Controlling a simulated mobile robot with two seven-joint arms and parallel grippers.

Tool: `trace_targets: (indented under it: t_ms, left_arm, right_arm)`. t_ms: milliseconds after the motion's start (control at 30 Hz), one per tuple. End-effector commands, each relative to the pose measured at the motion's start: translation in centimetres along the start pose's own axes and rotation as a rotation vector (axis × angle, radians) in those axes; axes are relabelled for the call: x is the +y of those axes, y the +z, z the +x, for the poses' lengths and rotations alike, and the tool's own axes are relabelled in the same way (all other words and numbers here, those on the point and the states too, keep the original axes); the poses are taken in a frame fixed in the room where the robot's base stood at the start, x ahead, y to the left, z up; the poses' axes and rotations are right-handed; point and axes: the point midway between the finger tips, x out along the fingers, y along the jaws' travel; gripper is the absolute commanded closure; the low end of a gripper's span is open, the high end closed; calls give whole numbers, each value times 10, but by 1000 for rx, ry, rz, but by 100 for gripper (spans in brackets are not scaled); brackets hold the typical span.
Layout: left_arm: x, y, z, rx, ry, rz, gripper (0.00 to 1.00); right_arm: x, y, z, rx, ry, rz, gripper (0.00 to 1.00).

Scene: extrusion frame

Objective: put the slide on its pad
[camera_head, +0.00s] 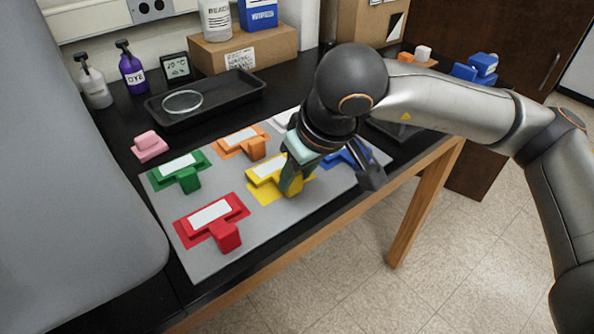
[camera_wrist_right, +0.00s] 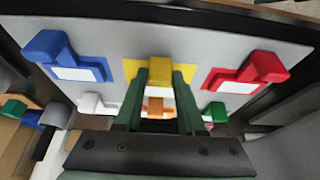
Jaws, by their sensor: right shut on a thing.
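The yellow slide (camera_head: 266,174), with a white label and a raised block, is at the yellow pad (camera_head: 262,196) on the grey mat. I cannot tell whether it rests flat or is slightly above. My right gripper (camera_head: 291,184) reaches down over it, with its fingers closed on the slide's block. In the right wrist view the yellow block (camera_wrist_right: 160,66) shows between the green fingertips of my right gripper (camera_wrist_right: 160,76), with the yellow pad (camera_wrist_right: 133,69) around it. The fingers hide part of the slide. My left gripper is not in view.
The grey mat (camera_head: 262,247) also holds red (camera_head: 228,236), green (camera_head: 188,180), orange (camera_head: 256,148) and blue (camera_head: 345,156) slides close around. A pink block (camera_head: 149,145) stands left of the mat. A black tray (camera_head: 240,90) with a glass dish (camera_head: 183,102) is behind.

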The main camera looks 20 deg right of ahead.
Motion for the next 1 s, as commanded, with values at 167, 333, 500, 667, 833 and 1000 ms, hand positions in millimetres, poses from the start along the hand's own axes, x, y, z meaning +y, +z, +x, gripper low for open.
trace_targets:
  t_ms: [167,333,500,667,833,1000]
  left_arm:
    - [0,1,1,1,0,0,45]
    - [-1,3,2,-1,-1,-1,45]
    - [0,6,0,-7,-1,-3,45]
    - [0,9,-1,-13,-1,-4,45]
    - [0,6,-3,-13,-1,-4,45]
    - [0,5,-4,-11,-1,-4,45]
  right_arm:
    - [0,0,1,1,0,0,100]
    - [0,1,2,0,0,1,51]
    - [0,1,2,0,0,1,32]
    - [0,1,2,0,0,1,31]
    - [0,-1,-2,0,0,0,31]
    - [0,-2,-25,6,0,-1,31]
